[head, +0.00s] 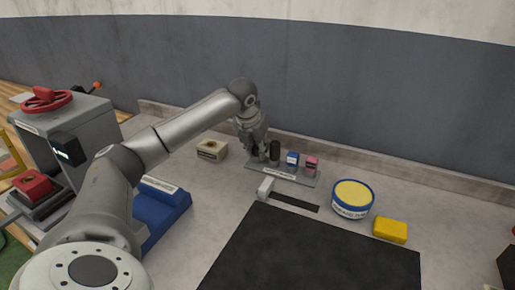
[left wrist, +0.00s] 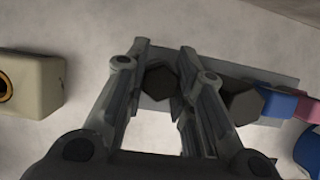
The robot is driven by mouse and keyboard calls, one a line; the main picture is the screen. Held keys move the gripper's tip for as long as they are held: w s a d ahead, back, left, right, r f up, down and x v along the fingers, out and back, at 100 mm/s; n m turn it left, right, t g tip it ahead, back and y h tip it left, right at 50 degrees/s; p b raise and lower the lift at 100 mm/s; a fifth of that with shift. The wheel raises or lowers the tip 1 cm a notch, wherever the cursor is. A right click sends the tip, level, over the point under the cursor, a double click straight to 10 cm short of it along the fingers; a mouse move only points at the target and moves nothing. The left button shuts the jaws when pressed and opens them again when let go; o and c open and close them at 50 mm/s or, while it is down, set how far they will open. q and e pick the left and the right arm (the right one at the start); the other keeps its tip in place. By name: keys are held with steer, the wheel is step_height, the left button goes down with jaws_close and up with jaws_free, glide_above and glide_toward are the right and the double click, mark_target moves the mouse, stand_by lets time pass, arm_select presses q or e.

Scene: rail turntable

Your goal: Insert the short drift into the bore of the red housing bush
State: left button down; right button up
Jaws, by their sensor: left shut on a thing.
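My left gripper (head: 261,155) is at the left end of a grey rack (head: 300,179). In the left wrist view its fingers (left wrist: 162,70) are shut on a dark hexagonal-headed piece (left wrist: 160,84), which stands at the rack. A second dark hexagonal piece (head: 275,152) stands just to the right, outside the fingers; it also shows in the left wrist view (left wrist: 243,104). I cannot tell from a label which one is the short drift. A red block (head: 34,186) with a dark top opening, likely the red housing bush, sits at the press at far left. My right gripper is not in view.
Blue (head: 292,159) and pink (head: 311,163) pieces stand on the rack's right. A beige block with a bore (head: 212,150) is left of it. A grey press (head: 75,130), blue stand (head: 165,210), yellow-topped tub (head: 352,197), yellow block (head: 390,230) and black mat (head: 315,255) surround clear bench.

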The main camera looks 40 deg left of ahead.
arm_select(q)
steer(key=shift+r+p, duration=0.6)
steer(key=shift+r, duration=0.1)
stand_by(0.3)
steer(key=shift+r+p, duration=0.5)
steer(key=shift+r, duration=0.1)
steer(key=shift+r+p, duration=1.4)
steer(key=shift+r, duration=0.3)
steer(key=shift+r+p, duration=0.6)
steer(key=shift+r, duration=0.1)
steer(key=shift+r, duration=0.1)
step_height(320, 180, up, 5)
steer(key=p, duration=0.4)
